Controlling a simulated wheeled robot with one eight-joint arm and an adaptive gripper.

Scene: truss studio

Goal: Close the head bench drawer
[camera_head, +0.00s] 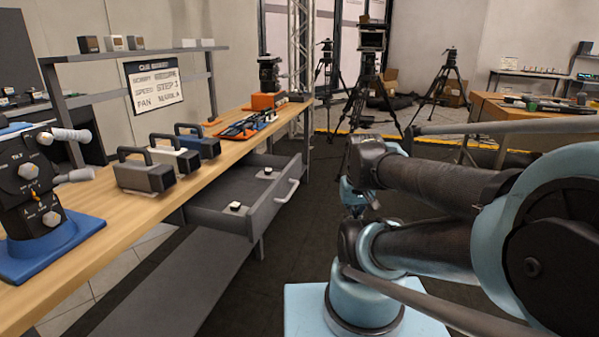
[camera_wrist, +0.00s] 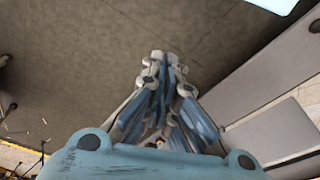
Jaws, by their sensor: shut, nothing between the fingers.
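The grey head bench drawer (camera_head: 243,214) stands pulled out from under the wooden bench top (camera_head: 130,213). Its pale bar handle (camera_head: 287,191) is on the front panel, facing right. Small light-topped items lie inside the drawer. My gripper (camera_head: 356,205) is to the right of the drawer front, apart from the handle, and partly hidden by my arm. In the wrist view my gripper (camera_wrist: 164,60) has its blue fingers together, with nothing between them, above dark floor. Grey panels show at the right of that view; I cannot tell whether they belong to the drawer.
Several boxy handled units, one of them a grey case (camera_head: 143,178), stand on the bench. A lower grey shelf (camera_head: 165,285) runs beneath it. Dark floor (camera_head: 285,265) is clear between the drawer and my arm. Tripods (camera_head: 440,90) stand behind, and another table (camera_head: 540,107) is at right.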

